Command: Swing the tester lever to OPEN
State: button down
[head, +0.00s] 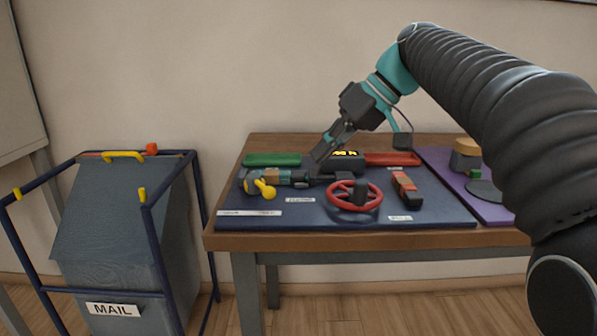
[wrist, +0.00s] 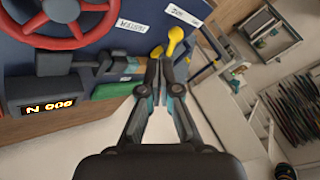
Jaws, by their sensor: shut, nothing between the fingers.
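The yellow lever (head: 264,188) with a rounded knob is at the left end of the tester (head: 285,177) on the dark blue mat. In the wrist view the yellow lever (wrist: 176,42) is just beyond and slightly right of my fingertips. My gripper (head: 316,160) is shut and empty, pointing down over the back of the tester, to the right of the lever. In the wrist view my gripper (wrist: 158,68) has its fingertips together; I cannot tell whether they touch anything.
A red handwheel (head: 354,195) stands to the right on the mat (head: 440,207). Green (head: 272,159) and red (head: 392,158) trays lie at the back. A red and black block (head: 406,189) lies right of the wheel. A mail bin (head: 120,225) stands left of the table.

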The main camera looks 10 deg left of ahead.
aim_at(261, 186)
jog(key=b+x, duration=0.1)
jog(key=x, duration=0.9)
dwell(0.3)
